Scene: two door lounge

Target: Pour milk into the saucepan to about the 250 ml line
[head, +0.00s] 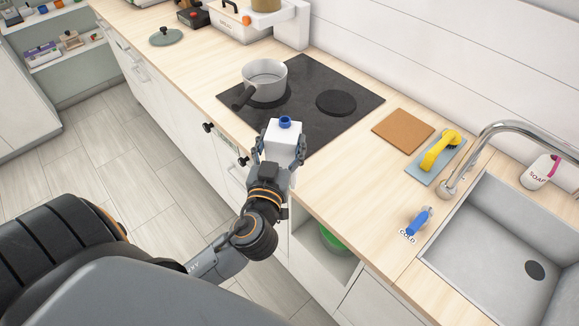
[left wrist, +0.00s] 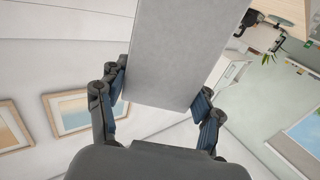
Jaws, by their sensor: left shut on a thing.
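The white saucepan (head: 264,82) stands on the black hob at its left ring, with its dark handle pointing to the lower left. A white milk carton (head: 286,137) with a blue cap is upright in my left gripper (head: 281,150), just in front of the hob's near edge. The gripper is shut on the carton, with a finger on each side. In the left wrist view the carton (left wrist: 187,50) fills the top middle between the fingers (left wrist: 160,98). The inside of the saucepan shows pale; I cannot make out a level or marks. My right gripper is not in view.
The hob's right ring (head: 336,103) is empty. A lid (head: 166,37) lies at the far left of the counter.

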